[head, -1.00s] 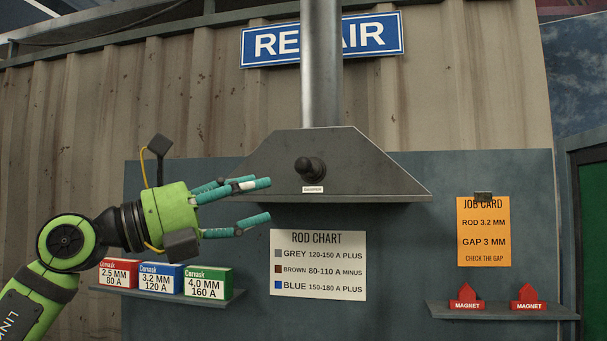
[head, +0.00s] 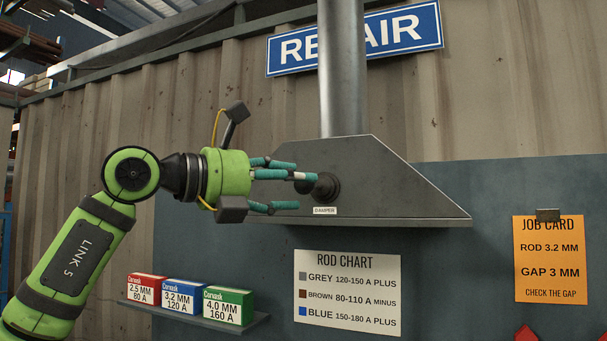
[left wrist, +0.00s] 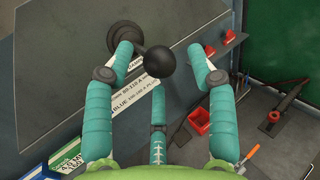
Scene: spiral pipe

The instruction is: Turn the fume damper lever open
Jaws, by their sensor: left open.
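The fume damper lever (head: 326,187) is a dark stub on a round base on the front of the grey hood (head: 400,195), above a small "DAMPER" label (head: 324,211). In the left wrist view its black ball knob (left wrist: 160,60) stands out from the round base (left wrist: 125,37). My left gripper (head: 299,190), with teal fingers, is open at the lever's left side. In the left wrist view the knob appears between the two upper fingertips of the gripper (left wrist: 160,60). I cannot tell whether any finger touches it. My right gripper is not in view.
A steel duct (head: 341,70) rises from the hood. A rod chart (head: 347,292) hangs below it. Red, blue and green rod boxes (head: 228,306) stand on a shelf (head: 258,321) at lower left. An orange job card (head: 549,260) hangs at right. Space before the hood looks clear.

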